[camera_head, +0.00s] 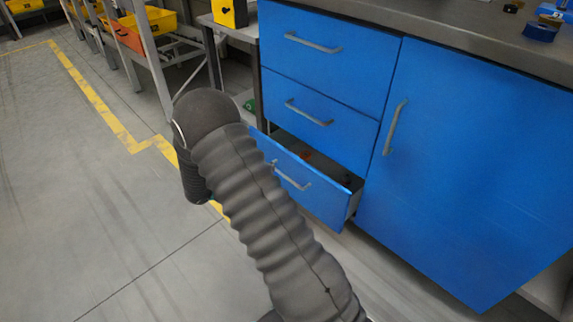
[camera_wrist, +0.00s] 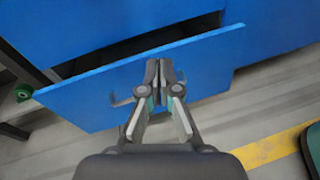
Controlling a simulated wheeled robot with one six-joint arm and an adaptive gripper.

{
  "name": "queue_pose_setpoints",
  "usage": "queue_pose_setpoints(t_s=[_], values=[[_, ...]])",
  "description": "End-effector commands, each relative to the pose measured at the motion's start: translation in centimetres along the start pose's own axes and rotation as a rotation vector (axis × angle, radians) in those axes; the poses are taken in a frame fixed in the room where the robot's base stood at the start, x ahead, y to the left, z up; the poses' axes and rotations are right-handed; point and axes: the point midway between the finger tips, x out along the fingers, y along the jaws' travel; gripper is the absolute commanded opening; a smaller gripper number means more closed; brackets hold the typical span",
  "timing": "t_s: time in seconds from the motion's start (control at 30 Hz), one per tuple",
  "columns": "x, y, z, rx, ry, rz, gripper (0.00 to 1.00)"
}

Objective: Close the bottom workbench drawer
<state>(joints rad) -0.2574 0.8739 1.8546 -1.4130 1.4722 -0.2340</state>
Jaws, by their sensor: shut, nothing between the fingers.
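The blue workbench has a stack of three drawers, and the bottom drawer (camera_head: 312,190) stands open, pulled out from the front. Its silver handle (camera_head: 293,181) is on the drawer front. A reddish item and a dark item lie inside it. In the wrist view the drawer front (camera_wrist: 90,97) spans the middle, with a dark gap behind its top edge. My gripper (camera_wrist: 159,66) is shut and empty, its fingertips in front of the drawer front near its top edge. I cannot tell if they touch it. In the head view my arm hides the gripper.
The middle drawer (camera_head: 340,128) and top drawer (camera_head: 340,62) are closed. A blue cabinet door (camera_head: 480,150) is at the right. A shelf rack with a yellow bin (camera_head: 160,20) and an orange bin (camera_head: 128,36) stands back left. The floor at left is clear.

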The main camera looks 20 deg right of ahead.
Motion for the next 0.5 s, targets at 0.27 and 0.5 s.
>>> queue_pose_setpoints(t_s=[0.27,0.5], values=[[-0.6,1.7,-7.8,-0.163,-0.112,0.17,0.0],[-0.3,2.2,-9.2,-0.194,-0.137,0.21,0.0]])
